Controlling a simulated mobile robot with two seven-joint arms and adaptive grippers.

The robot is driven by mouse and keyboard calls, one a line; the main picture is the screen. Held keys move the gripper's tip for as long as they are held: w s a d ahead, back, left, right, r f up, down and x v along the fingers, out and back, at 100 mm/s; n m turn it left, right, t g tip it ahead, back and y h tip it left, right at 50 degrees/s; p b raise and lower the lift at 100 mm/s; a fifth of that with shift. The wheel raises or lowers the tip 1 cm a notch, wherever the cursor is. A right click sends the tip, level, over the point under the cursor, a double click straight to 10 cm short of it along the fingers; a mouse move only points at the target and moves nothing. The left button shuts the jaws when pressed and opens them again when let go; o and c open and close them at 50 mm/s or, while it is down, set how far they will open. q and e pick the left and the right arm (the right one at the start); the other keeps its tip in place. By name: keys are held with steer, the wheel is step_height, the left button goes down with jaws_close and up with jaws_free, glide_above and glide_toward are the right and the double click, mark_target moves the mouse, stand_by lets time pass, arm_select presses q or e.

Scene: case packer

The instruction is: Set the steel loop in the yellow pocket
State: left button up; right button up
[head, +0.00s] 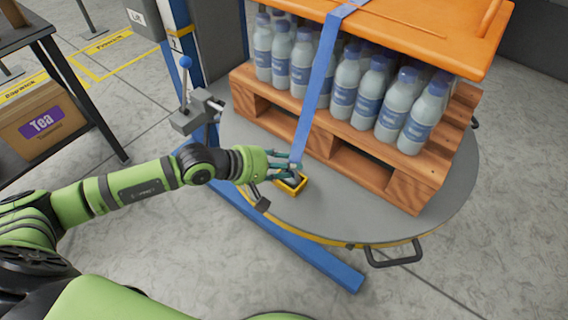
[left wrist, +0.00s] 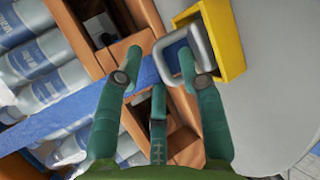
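The steel loop (left wrist: 205,52) is a grey rounded frame at the end of the blue strap (head: 318,95). In the left wrist view it overlaps the open side of the yellow pocket (left wrist: 228,38); I cannot tell how deep it sits. In the head view the yellow pocket (head: 291,187) is on the round grey table, with the loop partly hidden by my fingers. My left gripper (head: 290,163) is just above and beside the pocket. Its fingers (left wrist: 162,80) are spread, with one tip over the loop's edge and no grip visible. My right gripper is out of view.
A wooden pallet (head: 390,181) of water bottles (head: 345,83) stands on the round table (head: 340,222), under an orange cover (head: 420,25). A blue post with a lever (head: 186,64) rises behind my left arm. A shelf with a tea box (head: 42,124) stands left.

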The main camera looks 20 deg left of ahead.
arm_select(q)
steer(key=shift+r, duration=0.1)
steer(key=shift+r+p, duration=0.2)
steer(key=shift+p, duration=0.1)
steer(key=v, duration=1.2)
steer(key=shift+f, duration=0.15)
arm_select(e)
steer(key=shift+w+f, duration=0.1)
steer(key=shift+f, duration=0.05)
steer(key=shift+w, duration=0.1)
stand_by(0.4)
